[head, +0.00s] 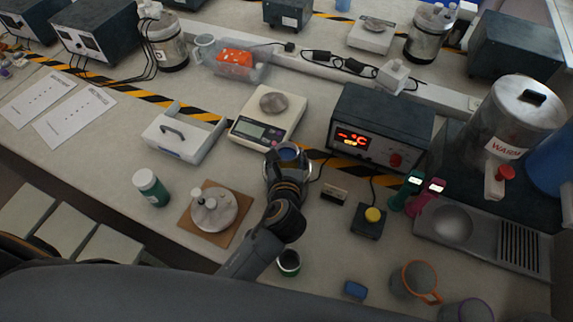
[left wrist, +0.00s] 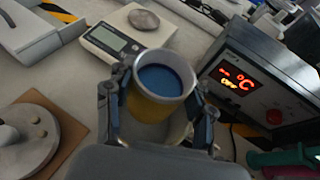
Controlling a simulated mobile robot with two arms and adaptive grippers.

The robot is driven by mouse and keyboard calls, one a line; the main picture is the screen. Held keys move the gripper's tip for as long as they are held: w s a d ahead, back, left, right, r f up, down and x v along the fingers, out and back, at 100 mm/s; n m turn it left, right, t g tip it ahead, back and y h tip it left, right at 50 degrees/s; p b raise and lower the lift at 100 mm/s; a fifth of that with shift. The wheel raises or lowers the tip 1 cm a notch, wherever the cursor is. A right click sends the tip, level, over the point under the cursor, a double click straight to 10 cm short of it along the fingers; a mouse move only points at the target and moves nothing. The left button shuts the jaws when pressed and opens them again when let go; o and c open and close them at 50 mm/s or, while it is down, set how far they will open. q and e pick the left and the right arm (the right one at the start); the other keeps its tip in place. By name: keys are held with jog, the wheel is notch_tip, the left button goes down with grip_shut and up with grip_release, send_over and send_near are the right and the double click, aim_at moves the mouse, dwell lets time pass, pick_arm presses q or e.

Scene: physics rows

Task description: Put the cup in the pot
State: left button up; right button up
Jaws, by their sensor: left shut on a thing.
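The cup (left wrist: 165,82) has a pale rim, a blue inside and a yellow outer side in the left wrist view. In the head view its blue opening (head: 288,154) shows just beyond my left gripper (head: 286,168). My left gripper (left wrist: 157,112) is shut on the cup, with a finger on each side. A grey round vessel, which looks like the pot (left wrist: 160,132), shows just below the cup. My fingers and the cup hide much of it, and I cannot tell whether the cup's base is inside it. My right gripper is not in view.
A scale (head: 262,132) and a box with a red display (head: 402,126) stand close behind the cup. A button box (head: 369,231) and an orange-handled mug (head: 408,278) are to the right.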

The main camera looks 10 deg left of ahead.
aim_at(287, 164)
pick_arm(q)
notch_tip(287, 164, down, 2)
jog(key=shift+f+b, duration=0.2)
jog(key=shift+b, duration=0.65)
jog(key=shift+r, duration=0.15)
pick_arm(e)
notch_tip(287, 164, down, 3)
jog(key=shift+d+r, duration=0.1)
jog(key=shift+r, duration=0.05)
pick_arm(q)
jog(key=shift+f, duration=0.2)
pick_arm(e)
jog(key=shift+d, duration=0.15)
pick_arm(q)
jog(key=shift+f, duration=0.4)
jog(key=o, duration=1.4)
jog(key=shift+c, duration=0.2)
